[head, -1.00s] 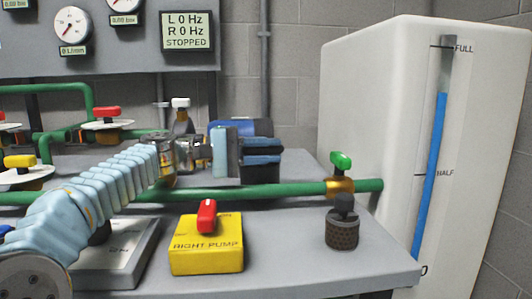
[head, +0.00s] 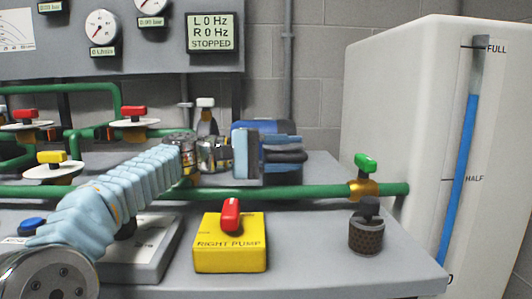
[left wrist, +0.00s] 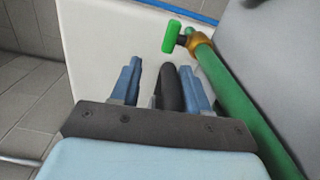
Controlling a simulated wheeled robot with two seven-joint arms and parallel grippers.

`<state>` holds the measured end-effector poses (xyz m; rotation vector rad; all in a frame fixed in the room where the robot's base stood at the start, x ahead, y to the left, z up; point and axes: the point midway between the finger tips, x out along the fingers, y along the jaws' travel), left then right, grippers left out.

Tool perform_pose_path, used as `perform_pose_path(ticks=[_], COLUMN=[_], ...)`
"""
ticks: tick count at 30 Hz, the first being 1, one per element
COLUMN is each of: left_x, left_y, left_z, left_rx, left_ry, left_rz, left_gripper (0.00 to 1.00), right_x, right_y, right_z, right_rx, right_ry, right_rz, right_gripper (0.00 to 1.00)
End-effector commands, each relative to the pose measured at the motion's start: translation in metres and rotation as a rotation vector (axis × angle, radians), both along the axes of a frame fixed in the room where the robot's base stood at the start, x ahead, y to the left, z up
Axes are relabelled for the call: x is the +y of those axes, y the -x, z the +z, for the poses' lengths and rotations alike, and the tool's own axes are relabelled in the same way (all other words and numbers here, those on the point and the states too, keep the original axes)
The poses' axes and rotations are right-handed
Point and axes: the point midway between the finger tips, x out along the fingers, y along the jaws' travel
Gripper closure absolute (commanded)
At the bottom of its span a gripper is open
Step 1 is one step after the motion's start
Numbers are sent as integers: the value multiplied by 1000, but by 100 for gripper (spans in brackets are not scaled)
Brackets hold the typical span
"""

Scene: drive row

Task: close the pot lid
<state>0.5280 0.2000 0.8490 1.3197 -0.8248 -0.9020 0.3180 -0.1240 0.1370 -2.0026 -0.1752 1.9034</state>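My left gripper (head: 290,153) reaches across the bench from the left, in front of a blue object (head: 240,128) at the back. In the left wrist view, its two blue fingers (left wrist: 160,85) stand apart. A black rounded bar-like part (left wrist: 170,88) lies between them, closer to the right finger, with a gap to the left finger. I cannot tell whether this part belongs to the pot lid. A dark mesh basket (head: 366,238) with a black top stands at the bench's right end. The pot itself is not clearly seen. My right gripper is not in view.
A green pipe (head: 310,191) with a green-handled valve (head: 365,164) runs across the bench to the white tank (head: 405,120). A yellow right pump box (head: 230,255) with a red switch stands in front. The bench is clear between box and basket.

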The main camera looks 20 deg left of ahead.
Motion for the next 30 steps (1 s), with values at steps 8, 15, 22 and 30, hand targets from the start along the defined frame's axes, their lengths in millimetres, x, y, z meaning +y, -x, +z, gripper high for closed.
perform_pose_path(ticks=[8, 15, 22, 30], left_x=[55, 101, 119, 119], left_y=[25, 48, 57, 57], left_z=[2, 2, 1, 0], left_rx=[0, 0, 1, 0], left_ry=[0, 0, -1, 0], left_rz=[8, 5, 3, 2], left_gripper=[56, 56, 56, 56], right_x=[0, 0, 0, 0], right_y=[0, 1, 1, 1], right_z=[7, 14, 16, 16], right_rx=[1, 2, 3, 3], right_ry=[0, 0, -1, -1], right_rz=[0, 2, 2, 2], right_gripper=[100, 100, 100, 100])
